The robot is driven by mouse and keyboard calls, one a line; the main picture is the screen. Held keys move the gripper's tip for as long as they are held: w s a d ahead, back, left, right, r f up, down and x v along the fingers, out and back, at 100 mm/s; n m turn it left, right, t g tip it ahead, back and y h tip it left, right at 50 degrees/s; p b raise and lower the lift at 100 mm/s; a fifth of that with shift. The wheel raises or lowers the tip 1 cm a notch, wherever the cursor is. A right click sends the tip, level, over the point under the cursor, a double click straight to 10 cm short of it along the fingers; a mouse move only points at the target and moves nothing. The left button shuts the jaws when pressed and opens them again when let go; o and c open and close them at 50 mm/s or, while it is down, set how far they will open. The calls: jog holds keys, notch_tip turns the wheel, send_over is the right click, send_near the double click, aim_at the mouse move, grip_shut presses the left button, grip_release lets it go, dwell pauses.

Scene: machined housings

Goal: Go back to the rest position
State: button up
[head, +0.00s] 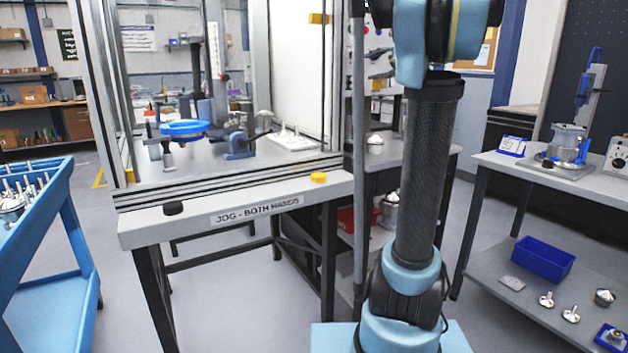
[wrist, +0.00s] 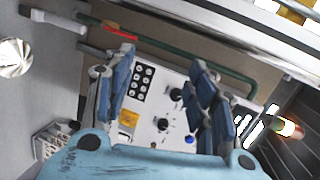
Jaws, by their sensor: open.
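My gripper (wrist: 163,90) shows in the wrist view with its two blue-grey fingers spread apart. It is open and nothing sits between the fingers. Behind it is a pale control panel (wrist: 150,125) with dark buttons, a yellow label and knobs. In the head view my arm stands upright right of centre, and its upper end runs out of the top of the picture. My gripper does not show in the head view.
A framed machine (head: 235,195) labelled "JOG - BOTH HANDS" stands left of my arm, with a blue ring (head: 185,128) inside. A blue cart (head: 50,240) is at far left. A grey bench (head: 545,178) with a blue bin (head: 542,260) below stands at right. Floor between shows clear.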

jog(key=s+a+f+n+g+h, duration=0.25)
jog(key=s+a+f, duration=0.25)
jog(key=s+f, duration=0.7)
jog(key=s+a+f+n+g+h, duration=0.1)
jog(key=s+a+f+n+g, duration=0.3)
jog(key=s+f, duration=0.75)
jog(key=s+d+f+n+g+h, duration=0.1)
jog(key=s+d+f+h, duration=0.2)
jog(key=s+f, duration=0.6)
jog(key=s+d+f+n+g+h, duration=0.2)
jog(key=s+f, duration=0.7)
jog(key=f, duration=0.7)
jog(key=shift+s+d+h, duration=0.2)
jog(key=shift+d+h, duration=0.35)
jog(key=shift+w+f, duration=0.25)
jog(key=shift+w, duration=0.2)
